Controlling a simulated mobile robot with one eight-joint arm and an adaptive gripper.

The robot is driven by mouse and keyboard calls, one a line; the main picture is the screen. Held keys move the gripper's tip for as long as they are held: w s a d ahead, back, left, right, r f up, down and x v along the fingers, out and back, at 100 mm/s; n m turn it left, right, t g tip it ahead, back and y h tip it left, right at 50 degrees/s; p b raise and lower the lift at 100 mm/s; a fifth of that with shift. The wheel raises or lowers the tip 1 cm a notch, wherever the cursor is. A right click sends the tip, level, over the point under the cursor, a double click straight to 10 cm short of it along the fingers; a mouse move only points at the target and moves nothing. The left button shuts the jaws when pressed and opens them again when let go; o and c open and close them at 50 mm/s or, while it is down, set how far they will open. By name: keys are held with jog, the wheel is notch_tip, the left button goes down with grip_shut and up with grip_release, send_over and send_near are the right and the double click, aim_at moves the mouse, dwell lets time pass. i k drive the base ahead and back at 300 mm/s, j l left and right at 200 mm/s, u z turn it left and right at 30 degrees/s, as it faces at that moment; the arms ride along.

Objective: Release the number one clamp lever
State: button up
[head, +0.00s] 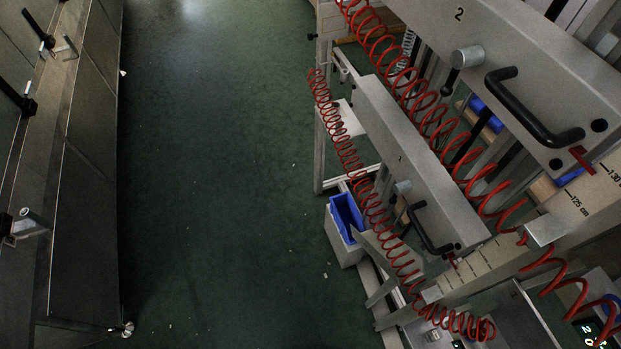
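The beam marked 1 (412,165) is a long grey bar running diagonally at the right of the head view. On it is a small silver clamp knob (402,187) with a short dark lever (398,203) pointing down. Just right of the lever is a black bow handle (428,230). The nearer beam marked 2 (520,65) carries a similar silver knob (467,57) with a dark lever (448,82) and a larger black handle (535,110). I cannot tell whether either lever is locked. My gripper is not in view.
Red coiled hoses (352,165) hang along both beams. A scale strip (580,203) with centimetre marks lies at the right. A blue bin (346,216) sits below on the left of the frame. Dark cabinets (85,190) line the left. The green floor (220,180) between is open.

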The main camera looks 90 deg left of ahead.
aim_at(406, 186)
jog(key=u, duration=2.55)
